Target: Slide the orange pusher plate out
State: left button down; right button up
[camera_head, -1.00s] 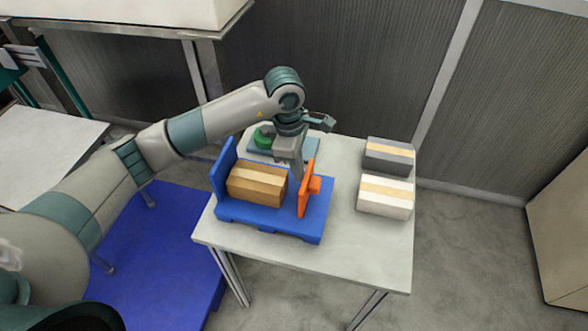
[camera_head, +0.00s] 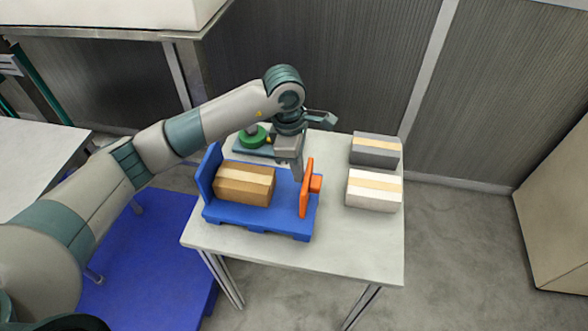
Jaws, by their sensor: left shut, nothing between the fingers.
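The orange pusher plate (camera_head: 305,190) stands upright on the right part of the blue fixture (camera_head: 262,222), with a small orange block on its right face. A brown box (camera_head: 244,184) with a pale tape strip sits on the fixture between the blue end wall and the plate, with a gap to the plate. My left gripper (camera_head: 297,176) points down, shut and empty, in the gap just left of the plate's far end. I cannot tell whether its fingertips touch the plate. My right gripper is not in view.
A grey box (camera_head: 375,151) and a white box (camera_head: 374,190) stand on the right of the table (camera_head: 350,245). A green round part (camera_head: 253,137) on a teal base is behind the fixture. The tabletop right of the plate is clear up to the boxes.

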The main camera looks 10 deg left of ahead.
pick_arm(q)
jog(key=shift+d+b, duration=0.4)
jog(key=shift+d, duration=0.7)
jog(key=shift+a, duration=0.1)
jog(key=shift+a+b, duration=0.4)
jog(key=shift+a, duration=1.05)
notch_tip(320, 180, up, 6)
jog(key=shift+p, duration=1)
